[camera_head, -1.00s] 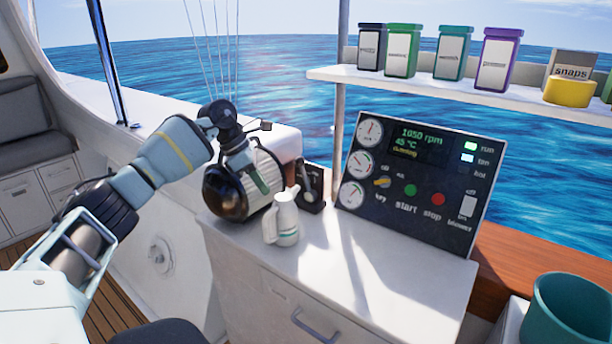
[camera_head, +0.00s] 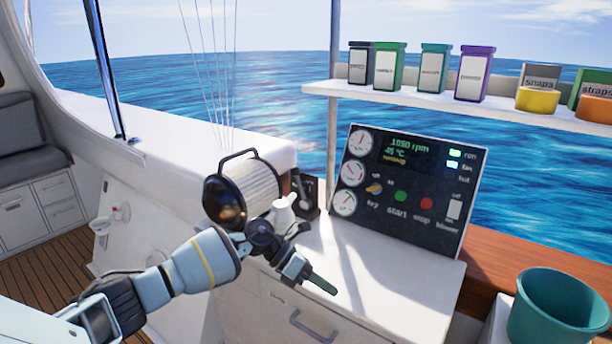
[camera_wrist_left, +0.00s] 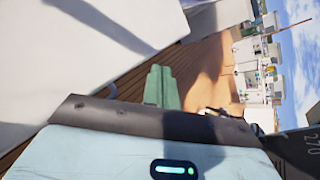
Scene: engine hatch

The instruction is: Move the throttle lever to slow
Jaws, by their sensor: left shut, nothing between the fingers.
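The throttle lever (camera_head: 305,190) stands on its small dark base at the back of the white counter, beside the ribbed cylinder. My right gripper is not in view.
The control panel (camera_head: 408,190) is to the right, lit and reading 1050 rpm. A teal bucket (camera_head: 556,310) stands at right. The counter's right part (camera_head: 390,280) is clear.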

